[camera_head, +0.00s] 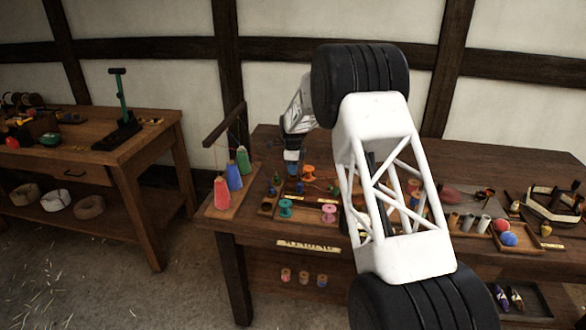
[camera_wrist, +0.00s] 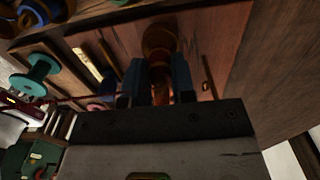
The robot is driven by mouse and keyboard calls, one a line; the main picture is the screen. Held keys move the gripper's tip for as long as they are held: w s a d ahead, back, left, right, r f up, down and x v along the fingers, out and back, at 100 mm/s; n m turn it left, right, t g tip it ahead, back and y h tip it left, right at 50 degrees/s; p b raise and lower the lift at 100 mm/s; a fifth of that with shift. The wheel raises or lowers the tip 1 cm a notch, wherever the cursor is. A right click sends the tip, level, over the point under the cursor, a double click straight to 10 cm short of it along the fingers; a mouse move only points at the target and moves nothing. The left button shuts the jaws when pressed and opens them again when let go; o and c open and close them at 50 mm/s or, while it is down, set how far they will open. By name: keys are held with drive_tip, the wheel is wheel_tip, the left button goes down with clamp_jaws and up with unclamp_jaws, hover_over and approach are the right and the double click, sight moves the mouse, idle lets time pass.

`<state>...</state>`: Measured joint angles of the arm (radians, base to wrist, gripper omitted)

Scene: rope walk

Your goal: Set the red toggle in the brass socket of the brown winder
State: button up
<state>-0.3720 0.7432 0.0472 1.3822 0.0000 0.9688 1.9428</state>
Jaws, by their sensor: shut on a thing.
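In the head view, my gripper (camera_head: 291,167) is small and far off, above the left part of the workbench, just right of the thread cones. What it holds is too small to make out there. I cannot pick out the brown winder or its brass socket for certain; my white arm covers the bench's middle.
Red (camera_head: 222,192), blue (camera_head: 234,175) and green (camera_head: 243,160) cones stand on a board at the workbench's left end. An orange spool (camera_head: 309,173), a teal spool (camera_head: 286,207) and a pink spool (camera_head: 329,213) are near my gripper. Red and blue balls (camera_head: 508,239) lie farther right.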

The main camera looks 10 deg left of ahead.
drive_tip(key=shift+f, duration=1)
idle(0.5)
drive_tip(key=o, duration=1.2)
drive_tip(key=shift+r, duration=0.1)
drive_tip(key=shift+r, duration=3.9)
drive_tip(key=shift+r, duration=0.1)
